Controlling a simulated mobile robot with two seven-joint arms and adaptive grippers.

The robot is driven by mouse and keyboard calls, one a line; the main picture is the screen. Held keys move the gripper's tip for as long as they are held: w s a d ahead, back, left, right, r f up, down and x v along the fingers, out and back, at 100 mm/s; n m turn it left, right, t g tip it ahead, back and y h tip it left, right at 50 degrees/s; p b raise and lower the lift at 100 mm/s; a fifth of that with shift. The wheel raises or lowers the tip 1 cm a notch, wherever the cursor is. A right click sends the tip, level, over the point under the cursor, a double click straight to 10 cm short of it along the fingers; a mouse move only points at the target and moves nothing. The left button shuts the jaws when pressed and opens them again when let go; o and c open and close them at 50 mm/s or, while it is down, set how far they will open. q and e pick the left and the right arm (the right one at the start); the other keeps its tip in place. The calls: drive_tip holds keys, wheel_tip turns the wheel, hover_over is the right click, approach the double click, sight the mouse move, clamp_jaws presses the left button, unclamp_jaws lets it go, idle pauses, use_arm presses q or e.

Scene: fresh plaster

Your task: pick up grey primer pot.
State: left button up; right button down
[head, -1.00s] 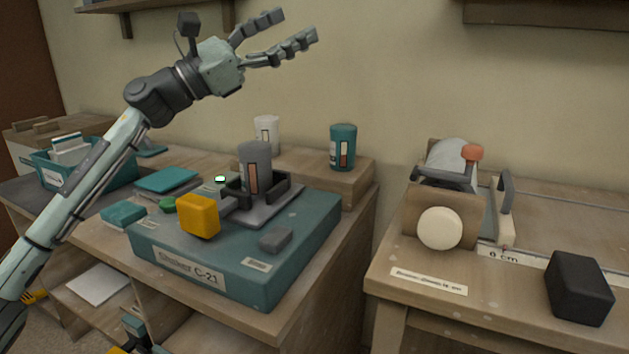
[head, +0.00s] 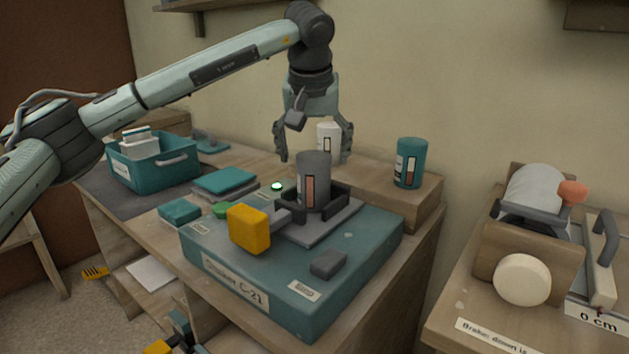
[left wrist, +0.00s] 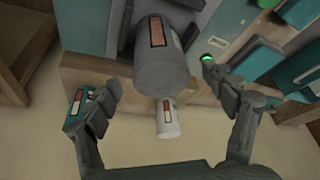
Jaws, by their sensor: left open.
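The grey primer pot (head: 313,180) stands upright in the dark clamp (head: 335,200) on top of the teal shaker (head: 290,262). My left gripper (head: 314,158) is open and points down, its fingers spread above and around the upper part of the pot in the head view; whether they touch it cannot be told. In the left wrist view the grey pot (left wrist: 162,65) lies between the two open fingers, toward the picture's top, with room on both sides. My right gripper is not clearly in view.
A white pot (head: 328,140) and a teal pot (head: 410,163) stand on a raised wooden block behind. A yellow knob (head: 248,228) juts from the clamp's front. A teal bin (head: 153,162) is at left. A roller bench (head: 525,265) is at right.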

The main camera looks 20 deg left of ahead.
use_arm(q)
drive_tip(key=x, duration=0.4)
drive_tip(key=shift+f, duration=0.15)
drive_tip(key=c, duration=1.7)
